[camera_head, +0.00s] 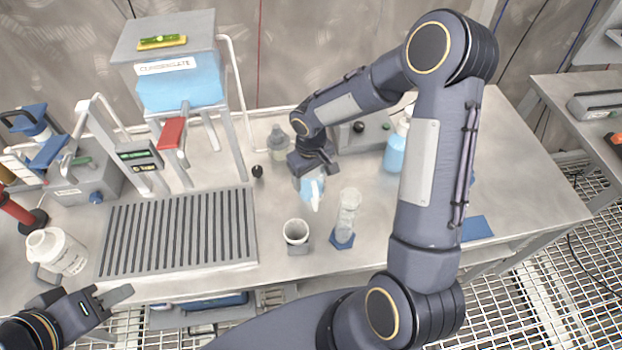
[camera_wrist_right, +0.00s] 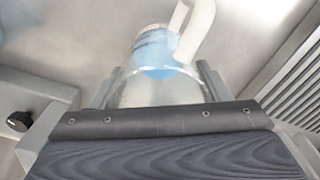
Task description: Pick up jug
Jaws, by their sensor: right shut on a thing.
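The jug (camera_head: 312,190) is clear with light blue contents and a white handle. It is under my right gripper (camera_head: 312,176) in the head view, near the middle of the bench. In the right wrist view the jug (camera_wrist_right: 158,72) sits between the two fingers (camera_wrist_right: 160,88), and its white handle points up and right. My right gripper is shut on the jug. The gripper hides part of it, and I cannot tell whether it touches the bench. My left gripper (camera_head: 112,312) is open and empty at the lower left, off the bench's front edge.
A white cup (camera_head: 296,232) and a clear cylinder on a blue base (camera_head: 347,215) stand just in front of the jug. A slotted drain tray (camera_head: 180,232) lies left. A blue bottle (camera_head: 396,150) stands right. The front right of the bench is mostly clear.

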